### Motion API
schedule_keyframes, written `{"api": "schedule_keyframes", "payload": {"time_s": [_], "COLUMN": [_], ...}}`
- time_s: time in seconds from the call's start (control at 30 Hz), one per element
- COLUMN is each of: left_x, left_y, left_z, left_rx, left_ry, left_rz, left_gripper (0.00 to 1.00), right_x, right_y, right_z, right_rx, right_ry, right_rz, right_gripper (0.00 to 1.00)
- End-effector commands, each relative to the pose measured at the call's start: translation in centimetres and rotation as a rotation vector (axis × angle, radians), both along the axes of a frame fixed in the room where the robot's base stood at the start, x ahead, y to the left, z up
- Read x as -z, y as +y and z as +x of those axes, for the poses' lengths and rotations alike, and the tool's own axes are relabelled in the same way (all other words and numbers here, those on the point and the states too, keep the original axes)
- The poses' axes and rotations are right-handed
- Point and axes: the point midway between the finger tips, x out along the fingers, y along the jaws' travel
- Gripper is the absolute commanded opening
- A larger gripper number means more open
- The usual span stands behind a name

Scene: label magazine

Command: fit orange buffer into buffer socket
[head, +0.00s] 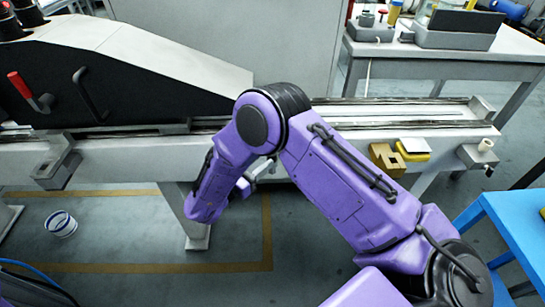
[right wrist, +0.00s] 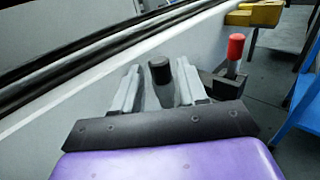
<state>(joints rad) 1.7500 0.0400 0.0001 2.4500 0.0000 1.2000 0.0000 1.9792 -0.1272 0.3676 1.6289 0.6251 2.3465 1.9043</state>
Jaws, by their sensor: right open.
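In the right wrist view a short upright peg with a red-orange cap (right wrist: 235,48) stands in a dark bracket (right wrist: 222,84) on the beam's side, right of my fingers; it is the only orange-looking part I see. My right gripper (right wrist: 160,82) is open. An upright black-topped peg (right wrist: 160,68) shows between its fingers, and I cannot tell whether they touch it. In the head view the right gripper (head: 262,171) is small and partly hidden by my purple arm, near the beam's front. I cannot identify the buffer socket for certain. My left gripper is not in view.
The long grey beam (head: 130,153) runs across the scene. A brass-coloured block (head: 386,158), a yellow-and-white block (head: 413,149) and a bracket with a white cylinder (head: 485,146) sit along its right part. A blue table (head: 515,225) stands at the right. A roll (head: 61,224) lies on the floor.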

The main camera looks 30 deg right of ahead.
Motion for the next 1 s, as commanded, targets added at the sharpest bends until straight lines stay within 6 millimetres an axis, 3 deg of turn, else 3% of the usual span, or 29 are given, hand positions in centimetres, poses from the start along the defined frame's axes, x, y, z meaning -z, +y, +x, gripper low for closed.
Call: {"api": "schedule_keyframes", "payload": {"time_s": [0.33,0.6,0.73,1.0], "left_x": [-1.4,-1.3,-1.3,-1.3], "left_y": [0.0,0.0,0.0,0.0], "left_z": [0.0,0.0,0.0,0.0], "left_rx": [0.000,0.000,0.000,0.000], "left_ry": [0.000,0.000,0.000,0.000], "left_rz": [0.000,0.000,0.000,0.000], "left_gripper": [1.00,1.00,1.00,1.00], "right_x": [0.3,0.5,0.5,0.5], "right_y": [-5.2,-5.7,-5.7,-5.7], "right_z": [1.5,1.7,1.7,1.7], "right_rx": [0.000,-0.002,-0.002,-0.002], "right_ry": [0.005,0.005,0.005,0.005], "right_rz": [-0.002,-0.002,-0.002,-0.002], "right_gripper": [0.42,0.42,0.05,0.05]}}
